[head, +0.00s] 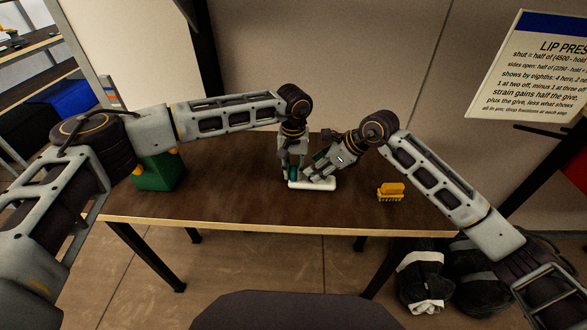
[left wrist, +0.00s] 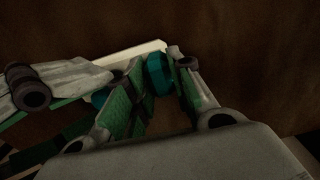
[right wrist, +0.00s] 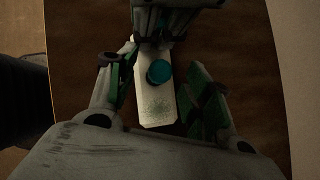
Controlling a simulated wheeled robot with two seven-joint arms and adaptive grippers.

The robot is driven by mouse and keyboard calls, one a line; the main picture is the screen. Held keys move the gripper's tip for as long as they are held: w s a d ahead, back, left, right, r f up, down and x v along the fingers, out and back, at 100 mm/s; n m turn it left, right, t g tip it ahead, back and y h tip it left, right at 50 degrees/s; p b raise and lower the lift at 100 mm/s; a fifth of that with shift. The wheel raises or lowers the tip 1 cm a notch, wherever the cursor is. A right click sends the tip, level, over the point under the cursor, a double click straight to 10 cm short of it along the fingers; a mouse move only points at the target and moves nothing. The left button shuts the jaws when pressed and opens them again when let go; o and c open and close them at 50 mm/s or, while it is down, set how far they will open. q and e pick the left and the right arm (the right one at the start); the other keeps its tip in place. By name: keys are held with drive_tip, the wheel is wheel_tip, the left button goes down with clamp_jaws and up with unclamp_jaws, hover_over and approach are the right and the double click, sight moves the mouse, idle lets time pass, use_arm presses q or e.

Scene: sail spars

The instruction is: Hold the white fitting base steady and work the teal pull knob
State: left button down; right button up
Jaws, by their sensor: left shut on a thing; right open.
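The white fitting base (head: 312,184) lies flat near the table's middle and shows in the right wrist view (right wrist: 155,110). The round teal pull knob (right wrist: 158,72) stands on it; in the head view my right gripper hides it. My left gripper (head: 294,178) points down at the base's left end. It is shut on an upright teal part (left wrist: 158,75) there, which looks like part of the base. My right gripper (right wrist: 160,95) is open, its fingers on either side of the base, with the knob between and a little beyond them. I cannot tell any finger contact with the knob.
A green box-like object (head: 158,172) stands at the left end, beside my left arm. The table's front is clear. Dark bags (head: 425,275) lie on the floor at right.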

use_arm(q)
drive_tip(key=shift+f, duration=0.2)
use_arm(e)
drive_tip(key=v, duration=1.2)
drive_tip(key=shift+s, duration=0.15)
use_arm(q)
drive_tip(key=c, duration=1.2)
unclamp_jaws()
drive_tip(key=shift+w, duration=0.1)
drive_tip(key=shift+o, duration=0.2)
drive_tip(key=shift+r, duration=0.1)
drive_tip(key=shift+r, duration=0.1)
drive_tip(key=shift+r, duration=0.1)
wheel_tip(320, 180, up, 12)
